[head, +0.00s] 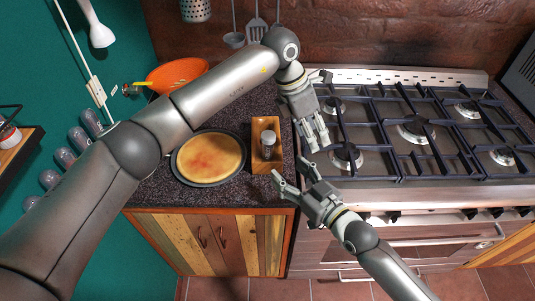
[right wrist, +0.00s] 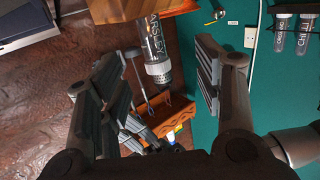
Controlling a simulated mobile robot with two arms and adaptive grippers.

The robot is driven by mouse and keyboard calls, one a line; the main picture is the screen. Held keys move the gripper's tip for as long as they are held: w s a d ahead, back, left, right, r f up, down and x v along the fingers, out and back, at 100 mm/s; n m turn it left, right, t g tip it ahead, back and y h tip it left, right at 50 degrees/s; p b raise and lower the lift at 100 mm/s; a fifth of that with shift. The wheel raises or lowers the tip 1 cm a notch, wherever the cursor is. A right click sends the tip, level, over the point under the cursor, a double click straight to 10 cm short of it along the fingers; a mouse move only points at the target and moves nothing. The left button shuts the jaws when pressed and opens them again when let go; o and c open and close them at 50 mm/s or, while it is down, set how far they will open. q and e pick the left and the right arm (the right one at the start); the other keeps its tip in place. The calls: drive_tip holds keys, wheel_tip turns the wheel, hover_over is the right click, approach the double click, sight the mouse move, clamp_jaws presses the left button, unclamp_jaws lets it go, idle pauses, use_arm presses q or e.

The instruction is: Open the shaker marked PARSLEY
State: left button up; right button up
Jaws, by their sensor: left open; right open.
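The wooden holder also shows there (right wrist: 125,9). My right gripper (head: 290,171) is open, to the right of and nearer than the holder; in the wrist view its fingers (right wrist: 158,68) flank the shaker without visible contact. My left gripper (head: 319,144) is open, right of the shaker, and apart from it.
A pan with a pale round base (head: 209,158) lies left of the holder. An orange bowl (head: 178,74) stands behind it. A gas stove (head: 413,130) is on the right. Shakers marked OREGANO (right wrist: 281,33) and CHILI (right wrist: 305,37) hang on the teal wall.

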sight(272, 145)
use_arm(q)
drive_tip(key=w+a+r+y, duration=0.1)
drive_tip(key=a, duration=0.2)
drive_tip(key=w+a+r+y, duration=0.1)
drive_tip(key=a+y, duration=0.1)
drive_tip(key=a, duration=0.1)
drive_tip(key=w+a+r+t+y, duration=0.1)
drive_tip(key=w+a, duration=0.1)
drive_tip(key=a, duration=0.1)
drive_tip(key=shift+a+n+y, duration=0.1)
drive_tip(key=shift+n+y, duration=0.2)
drive_tip(key=shift+a+r, duration=0.2)
drive_tip(key=shift+a, duration=0.05)
use_arm(e)
drive_tip(key=shift+t+y, duration=0.3)
drive_tip(key=shift+t, duration=0.1)
drive_tip(key=x, duration=0.7)
drive_tip(key=d+r+x, duration=0.1)
drive_tip(key=x, duration=0.3)
drive_tip(key=shift+w+a+r, duration=0.1)
drive_tip(key=shift+w+a, duration=0.05)
drive_tip(key=shift+w, duration=0.4)
clamp_jaws()
drive_tip(key=shift+c, duration=0.4)
unclamp_jaws()
